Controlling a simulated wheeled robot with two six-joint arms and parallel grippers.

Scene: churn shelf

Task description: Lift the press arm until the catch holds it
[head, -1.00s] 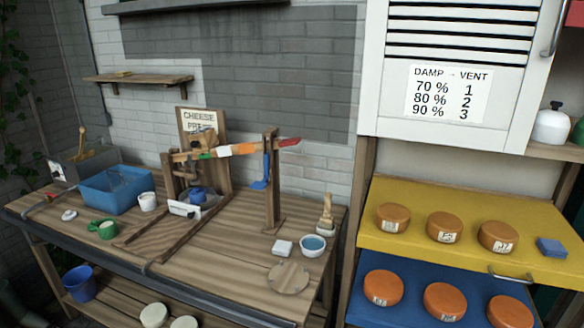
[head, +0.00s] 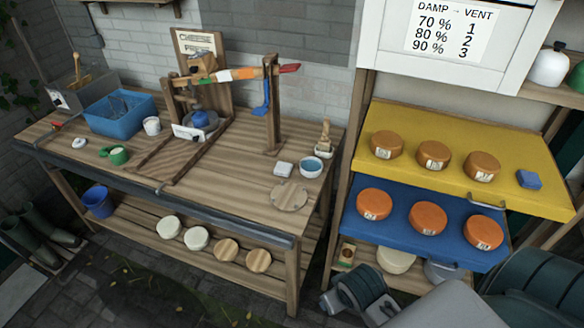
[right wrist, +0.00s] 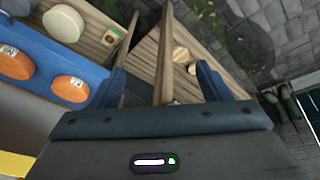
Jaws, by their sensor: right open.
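The press arm (head: 235,74) is a wooden beam with green, orange and white bands and a red tip (head: 289,68). It lies nearly level, rising slightly to the right, and passes the upright post (head: 274,110). A blue piece (head: 262,100), perhaps the catch, hangs at the post below the beam. The press frame (head: 203,60) carries a cheese press sign. My right gripper (right wrist: 160,72) is open and empty in the right wrist view, pointing down past the bench end. In the head view it is low at the right, far from the press arm. My left gripper is not in view.
The bench (head: 235,190) holds a blue tub (head: 118,117), a white cup (head: 152,126), a bowl (head: 311,167) and a brush (head: 324,140). Orange cheeses lie on the yellow shelf (head: 500,150) and blue shelf (head: 395,225) at right. A blue bucket (head: 97,201) is on the lower shelf.

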